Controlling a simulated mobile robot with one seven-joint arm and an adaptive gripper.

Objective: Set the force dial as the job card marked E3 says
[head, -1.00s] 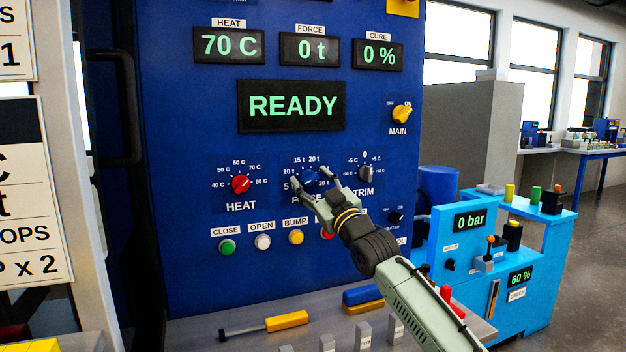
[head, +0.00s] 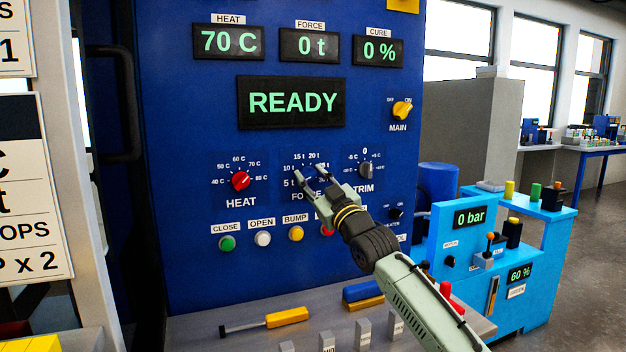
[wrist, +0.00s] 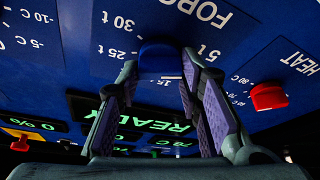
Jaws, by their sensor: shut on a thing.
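The force dial (wrist: 158,52) is a blue knob, seen upside down in the wrist view. The fingers of my gripper (head: 311,174) are on either side of it, shut on it; they also show in the wrist view (wrist: 158,72). A short white mark shows at the knob's edge near the partly hidden 15 t label; I cannot tell if it is the pointer. In the head view the fingers mostly hide the dial. The force display (head: 310,46) reads 0 t. A job card (head: 35,190) at the left edge is cropped; its mark and values are not readable.
The red heat dial (head: 240,181) is left of the force dial and the grey trim dial (head: 366,169) right. Below are the green (head: 227,243), white (head: 263,239), yellow and partly hidden red buttons. The main display (head: 291,103) reads READY. A yellow-handled tool (head: 287,317) lies on the ledge.

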